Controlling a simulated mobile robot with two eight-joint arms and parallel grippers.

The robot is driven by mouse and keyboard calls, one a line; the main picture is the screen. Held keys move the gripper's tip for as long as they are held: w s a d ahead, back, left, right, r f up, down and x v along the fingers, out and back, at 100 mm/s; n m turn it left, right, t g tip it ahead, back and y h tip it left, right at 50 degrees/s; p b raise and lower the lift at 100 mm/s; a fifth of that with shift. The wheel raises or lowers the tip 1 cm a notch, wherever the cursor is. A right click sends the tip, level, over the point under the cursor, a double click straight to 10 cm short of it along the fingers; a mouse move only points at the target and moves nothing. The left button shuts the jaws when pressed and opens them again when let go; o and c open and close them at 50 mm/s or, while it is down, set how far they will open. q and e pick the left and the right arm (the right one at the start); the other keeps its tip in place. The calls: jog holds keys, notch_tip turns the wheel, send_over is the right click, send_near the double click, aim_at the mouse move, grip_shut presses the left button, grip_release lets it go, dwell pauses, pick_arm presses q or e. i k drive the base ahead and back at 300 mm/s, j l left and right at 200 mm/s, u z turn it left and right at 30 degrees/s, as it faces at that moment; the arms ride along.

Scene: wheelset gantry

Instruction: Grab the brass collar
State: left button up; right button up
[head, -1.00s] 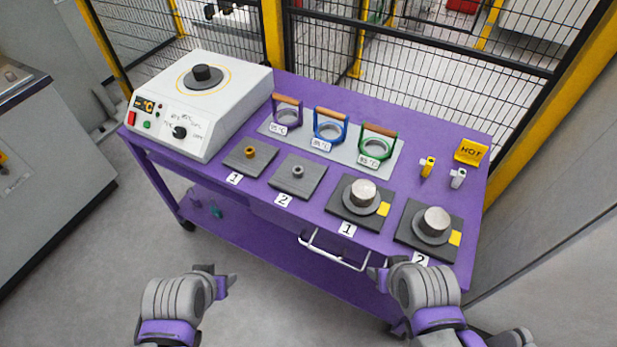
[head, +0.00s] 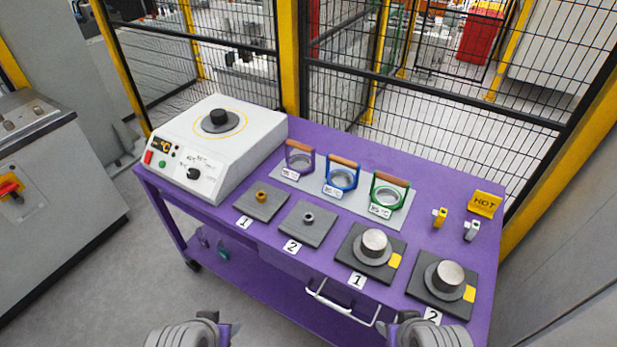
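The brass collar (head: 262,196) is a small gold-brown ring on a dark square pad (head: 254,210) marked 1, on the left part of the purple cart. A similar grey collar (head: 309,217) sits on the pad to its right, marked 2. My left gripper (head: 228,333) shows at the bottom edge, below and apart from the cart top. My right gripper (head: 386,331) is also at the bottom edge, in front of the cart near the white handle. Both are small and partly cut off, so their opening is unclear. Neither touches a collar.
A white heater box (head: 211,146) stands at the cart's left end. Three handled rings (head: 341,178) stand on a grey plate behind the pads. Two metal hubs (head: 374,243) sit on pads at right. A yellow HOT sign (head: 485,204) stands far right. Wire fence (head: 430,75) lies behind.

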aim_at(261, 195)
jog(key=i+j+u, duration=0.3)
jog(key=i+j, duration=0.15)
jog(key=i+j+u, duration=0.35)
jog(key=i+j, duration=0.1)
jog(key=j, duration=0.1)
